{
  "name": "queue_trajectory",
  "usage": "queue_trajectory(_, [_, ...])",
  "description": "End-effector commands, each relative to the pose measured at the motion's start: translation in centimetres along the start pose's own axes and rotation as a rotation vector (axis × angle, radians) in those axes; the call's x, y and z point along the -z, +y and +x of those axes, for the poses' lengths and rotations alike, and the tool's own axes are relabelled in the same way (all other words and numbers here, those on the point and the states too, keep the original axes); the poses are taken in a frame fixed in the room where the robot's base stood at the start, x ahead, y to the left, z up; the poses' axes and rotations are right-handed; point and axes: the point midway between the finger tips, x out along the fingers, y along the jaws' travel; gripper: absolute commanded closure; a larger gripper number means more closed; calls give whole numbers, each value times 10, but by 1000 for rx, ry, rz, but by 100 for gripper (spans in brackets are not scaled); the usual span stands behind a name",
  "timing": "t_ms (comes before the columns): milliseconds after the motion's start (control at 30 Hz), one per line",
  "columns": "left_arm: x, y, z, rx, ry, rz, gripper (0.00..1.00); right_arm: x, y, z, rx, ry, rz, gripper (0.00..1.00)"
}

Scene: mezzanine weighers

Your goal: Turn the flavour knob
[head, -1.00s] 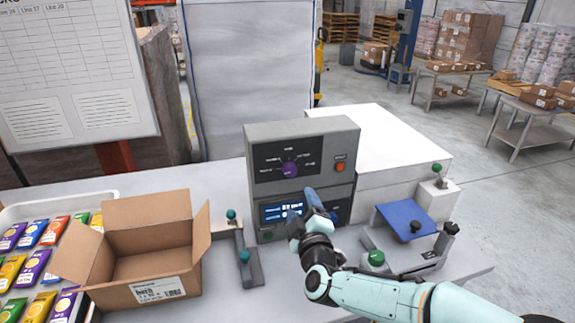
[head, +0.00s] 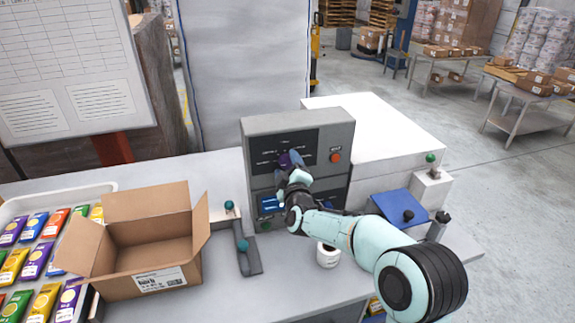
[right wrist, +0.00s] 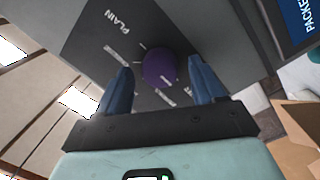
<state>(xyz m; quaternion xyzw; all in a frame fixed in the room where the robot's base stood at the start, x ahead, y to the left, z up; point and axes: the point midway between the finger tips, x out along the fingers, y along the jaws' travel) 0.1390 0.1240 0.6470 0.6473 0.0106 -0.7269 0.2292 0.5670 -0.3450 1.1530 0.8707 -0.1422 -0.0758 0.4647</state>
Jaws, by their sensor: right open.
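The flavour knob (head: 284,160) is a round purple knob on the dark upper panel of a grey control box (head: 252,135). My right gripper (head: 296,162) is open in front of this panel, its blue fingers spread around the knob and hiding part of it. In the right wrist view the knob (right wrist: 160,68) shows between the two fingertips, with a gap on each side; no contact is visible. White lettering surrounds it, and the word PLAIN (right wrist: 117,23) is readable. The knob's pointer direction is hard to make out. My left gripper is not in view.
A red button (head: 335,157) sits right of the knob, and a partly hidden blue screen (head: 269,203) below. An open carton (head: 150,245), a tray of coloured packets (head: 95,187), a lever fixture (head: 244,250) and a white cup (head: 328,257) stand on the bench.

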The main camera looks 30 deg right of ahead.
Motion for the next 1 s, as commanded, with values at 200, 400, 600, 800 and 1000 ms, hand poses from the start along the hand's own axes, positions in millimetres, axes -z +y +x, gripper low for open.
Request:
queue_trajectory(200, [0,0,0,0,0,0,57,0,-1,1,1,0,0,32])
queue_trajectory(400, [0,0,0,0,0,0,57,0,-1,1,1,0,0,81])
queue_trajectory(600, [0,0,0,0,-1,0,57,0,-1,1,1,0,4,88])
queue_trajectory(800, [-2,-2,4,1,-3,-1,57,-1,-1,0,4,-2,46,88])
queue_trajectory(1000, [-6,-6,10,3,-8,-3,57,-1,-1,0,11,-8,162,88])
